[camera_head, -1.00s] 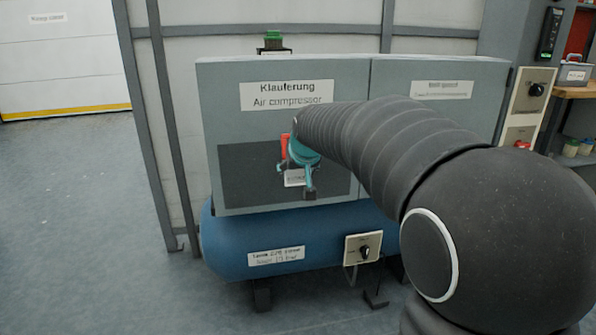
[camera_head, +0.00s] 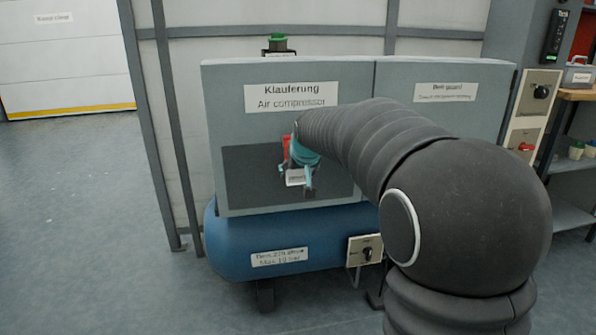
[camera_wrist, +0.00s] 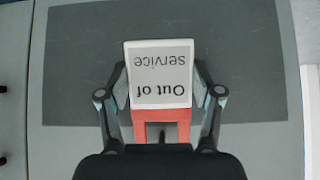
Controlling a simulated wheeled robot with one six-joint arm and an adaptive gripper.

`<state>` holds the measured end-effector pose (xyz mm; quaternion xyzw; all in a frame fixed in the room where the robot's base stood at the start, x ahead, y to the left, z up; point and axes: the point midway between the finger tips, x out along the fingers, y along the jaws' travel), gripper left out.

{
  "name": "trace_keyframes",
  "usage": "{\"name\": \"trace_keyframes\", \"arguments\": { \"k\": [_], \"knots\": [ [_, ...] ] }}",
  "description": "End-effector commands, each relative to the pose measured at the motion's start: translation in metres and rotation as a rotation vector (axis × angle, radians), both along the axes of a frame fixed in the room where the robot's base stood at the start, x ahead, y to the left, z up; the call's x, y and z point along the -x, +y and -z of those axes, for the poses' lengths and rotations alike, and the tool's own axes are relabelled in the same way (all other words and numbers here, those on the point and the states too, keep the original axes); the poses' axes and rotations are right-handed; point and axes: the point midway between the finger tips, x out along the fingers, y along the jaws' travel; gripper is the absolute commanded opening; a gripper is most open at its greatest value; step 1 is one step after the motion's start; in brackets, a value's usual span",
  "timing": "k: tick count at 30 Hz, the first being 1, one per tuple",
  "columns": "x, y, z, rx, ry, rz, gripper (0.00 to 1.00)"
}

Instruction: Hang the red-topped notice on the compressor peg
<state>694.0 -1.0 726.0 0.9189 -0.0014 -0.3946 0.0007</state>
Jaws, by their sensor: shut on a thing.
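The red-topped notice (camera_wrist: 158,75) is a white card reading "Out of service" with a red top part; it appears upside down in the wrist view. My gripper (camera_wrist: 160,92) is shut on it, one finger at each side. In the head view the notice (camera_head: 295,178) and my gripper (camera_head: 300,172) are small, in front of the dark panel (camera_head: 240,172) on the grey compressor cabinet (camera_head: 225,100). A dark slot shows in the red part in the wrist view. I cannot make out the peg; the gripper or notice may hide it.
The blue tank (camera_head: 235,240) lies under the cabinet, with a switch box (camera_head: 364,250) at its right. A wall panel with a switch and a red button (camera_head: 525,146) stands right, beside a workbench (camera_head: 578,94). The floor at left (camera_head: 80,220) is clear.

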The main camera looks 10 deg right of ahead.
Motion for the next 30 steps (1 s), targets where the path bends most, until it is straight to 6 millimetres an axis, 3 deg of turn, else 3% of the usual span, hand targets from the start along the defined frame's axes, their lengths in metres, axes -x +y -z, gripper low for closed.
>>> {"name": "trace_keyframes", "arguments": {
  "k": [14, 15, 18, 30],
  "knots": [
    [0.0002, 0.0, 0.0009, 0.0, 0.002, 0.0, 0.36],
    [0.0002, 0.0, 0.0009, 0.0, 0.002, 0.0, 0.75],
    [0.0002, 0.0, 0.0008, 0.0, 0.002, 0.0, 0.94],
    [0.0029, 0.0, -0.0032, 0.0, 0.0, 0.0, 0.94]
  ]
}}
